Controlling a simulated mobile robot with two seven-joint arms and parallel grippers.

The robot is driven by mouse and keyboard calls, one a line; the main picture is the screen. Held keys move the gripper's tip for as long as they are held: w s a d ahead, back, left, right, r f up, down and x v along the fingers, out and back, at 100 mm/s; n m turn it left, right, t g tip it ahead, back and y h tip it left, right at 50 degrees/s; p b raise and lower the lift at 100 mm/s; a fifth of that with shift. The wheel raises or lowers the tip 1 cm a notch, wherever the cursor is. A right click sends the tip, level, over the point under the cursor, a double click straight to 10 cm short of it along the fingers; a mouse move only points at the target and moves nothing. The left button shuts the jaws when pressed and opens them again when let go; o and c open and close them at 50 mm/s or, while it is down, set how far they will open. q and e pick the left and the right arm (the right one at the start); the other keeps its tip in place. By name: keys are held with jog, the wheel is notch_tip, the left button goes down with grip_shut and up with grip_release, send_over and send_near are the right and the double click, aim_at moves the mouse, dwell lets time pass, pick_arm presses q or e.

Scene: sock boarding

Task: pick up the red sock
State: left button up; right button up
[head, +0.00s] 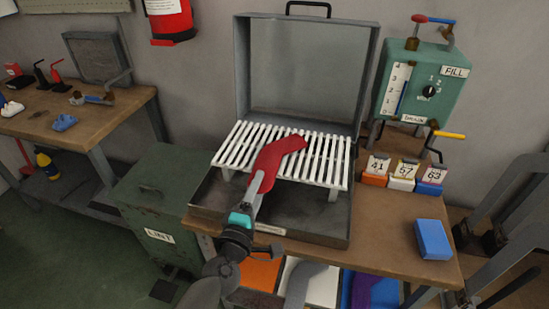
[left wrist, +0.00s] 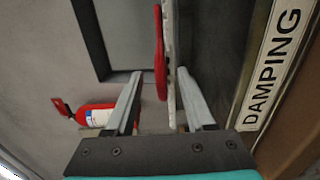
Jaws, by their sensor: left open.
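The red sock (head: 277,158) lies on the white slatted rack (head: 232,150) inside the open grey case (head: 310,60). My left gripper (head: 260,178) reaches in from the front, its fingers at the sock's near end. In the left wrist view, the left gripper (left wrist: 160,74) is open. The sock (left wrist: 160,50) shows edge-on between the finger lines, beside the edge of the white rack (left wrist: 170,65). I cannot tell whether the fingers touch the sock. My right gripper is not in view.
The case's raised lid stands behind the rack. A green tank (head: 425,85) stands at right, above small numbered blocks (head: 402,180). A blue block (head: 433,239) lies on the wooden table (head: 385,245). A green lint bin (head: 155,200) stands left of the case.

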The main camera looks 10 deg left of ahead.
aim_at(268, 160)
pick_arm(q)
jog(key=shift+w+d, duration=0.1)
jog(key=shift+w, duration=1.65)
grip_shut()
